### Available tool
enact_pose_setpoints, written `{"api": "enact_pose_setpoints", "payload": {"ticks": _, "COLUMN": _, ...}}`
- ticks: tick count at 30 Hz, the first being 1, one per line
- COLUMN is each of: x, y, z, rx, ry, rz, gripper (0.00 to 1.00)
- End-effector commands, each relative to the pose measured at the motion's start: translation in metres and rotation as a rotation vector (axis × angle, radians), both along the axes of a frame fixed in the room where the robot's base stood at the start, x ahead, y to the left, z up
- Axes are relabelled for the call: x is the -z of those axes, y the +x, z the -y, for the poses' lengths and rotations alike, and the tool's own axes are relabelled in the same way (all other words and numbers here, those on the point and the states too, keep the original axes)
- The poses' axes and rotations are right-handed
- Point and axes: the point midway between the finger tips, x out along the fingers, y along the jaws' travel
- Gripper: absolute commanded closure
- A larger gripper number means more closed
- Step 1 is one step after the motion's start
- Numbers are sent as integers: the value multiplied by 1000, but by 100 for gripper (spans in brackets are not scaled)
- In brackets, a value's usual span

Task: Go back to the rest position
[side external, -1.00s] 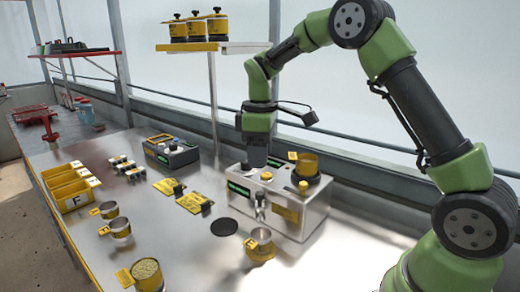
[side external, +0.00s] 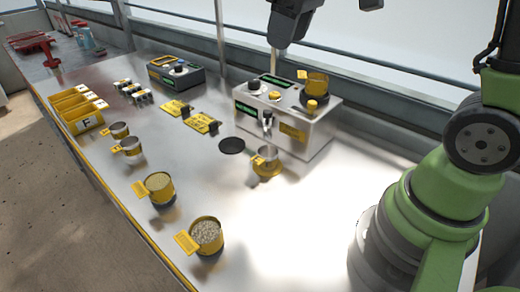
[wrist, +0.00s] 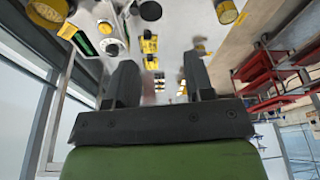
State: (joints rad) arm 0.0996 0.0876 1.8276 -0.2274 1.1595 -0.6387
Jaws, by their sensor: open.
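My gripper (wrist: 160,78) shows in the wrist view with its two dark fingers spread apart and nothing between them. In the side view only a dark lower part of it (side external: 290,22) shows at the top edge, well above the seeder machine (side external: 290,118). The machine has a yellow cup (side external: 316,84) on its top right. A metal cup on a yellow base (side external: 267,158) stands in front of its spout. The gripper touches none of these.
Two cups of seed (side external: 160,188) (side external: 206,235) stand along the bench's front edge. Behind them are two small metal cups (side external: 131,147), yellow bins (side external: 80,122), small vials (side external: 132,92) and a dark control box (side external: 176,74). The bench (side external: 235,190) is clear in the middle.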

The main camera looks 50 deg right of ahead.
Motion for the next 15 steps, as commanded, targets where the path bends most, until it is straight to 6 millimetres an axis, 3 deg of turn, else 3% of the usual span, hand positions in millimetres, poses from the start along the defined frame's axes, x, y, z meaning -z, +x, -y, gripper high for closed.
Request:
{"api": "enact_pose_setpoints", "payload": {"ticks": 3, "x": -19, "y": -38, "z": -15, "rx": 116, "ry": 62, "rz": 95, "gripper": 52}}
{"api": "enact_pose_setpoints", "payload": {"ticks": 6, "x": -26, "y": -69, "z": -25, "rx": 219, "ry": 128, "rz": 164, "gripper": 52}}
{"api": "enact_pose_setpoints", "payload": {"ticks": 12, "x": -22, "y": -119, "z": -38, "rx": 387, "ry": 265, "rz": 268, "gripper": 52}}
{"api": "enact_pose_setpoints", "payload": {"ticks": 15, "x": -17, "y": -133, "z": -42, "rx": 442, "ry": 313, "rz": 296, "gripper": 52}}
